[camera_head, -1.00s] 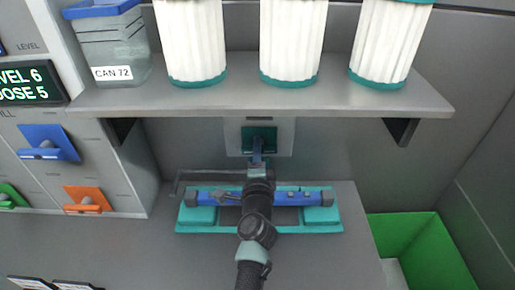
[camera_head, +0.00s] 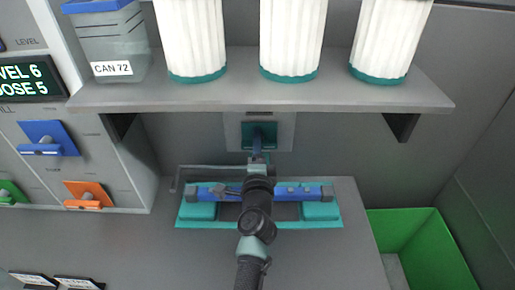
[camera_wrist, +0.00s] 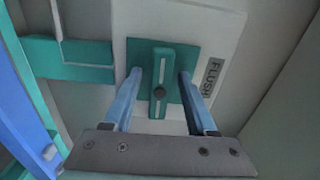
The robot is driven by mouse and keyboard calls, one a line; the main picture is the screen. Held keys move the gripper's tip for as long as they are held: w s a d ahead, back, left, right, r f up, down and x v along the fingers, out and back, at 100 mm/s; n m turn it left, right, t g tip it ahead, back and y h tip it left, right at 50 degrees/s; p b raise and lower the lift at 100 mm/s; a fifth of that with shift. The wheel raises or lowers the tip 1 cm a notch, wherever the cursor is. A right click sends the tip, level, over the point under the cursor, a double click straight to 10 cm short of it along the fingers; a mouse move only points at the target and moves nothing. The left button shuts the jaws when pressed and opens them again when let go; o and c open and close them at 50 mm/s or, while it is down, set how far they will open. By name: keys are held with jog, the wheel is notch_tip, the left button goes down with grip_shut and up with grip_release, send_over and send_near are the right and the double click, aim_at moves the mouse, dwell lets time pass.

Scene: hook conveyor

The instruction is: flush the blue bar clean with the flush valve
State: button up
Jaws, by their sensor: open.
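The flush valve is a teal plate with a raised teal handle (camera_wrist: 159,108) on a white panel marked FLUSH, in the wrist view. In the head view the valve (camera_head: 263,130) is on the back wall below the shelf. My gripper (camera_wrist: 161,77) is open, with one blue finger on each side of the handle; whether either touches it I cannot tell. The blue bar (camera_head: 300,192) lies across a teal holder (camera_head: 232,224), below the valve in the head view. My arm hides its middle. The bar also shows at the left of the wrist view (camera_wrist: 22,98).
A grey shelf (camera_head: 250,97) with white ribbed cylinders (camera_head: 292,40) and a clear canister (camera_head: 110,50) overhangs my arm. A green bin (camera_head: 410,235) is at the right. Coloured levers, such as a blue one (camera_head: 45,138), are on the left panel.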

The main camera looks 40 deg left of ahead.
jog(key=v, duration=1.3)
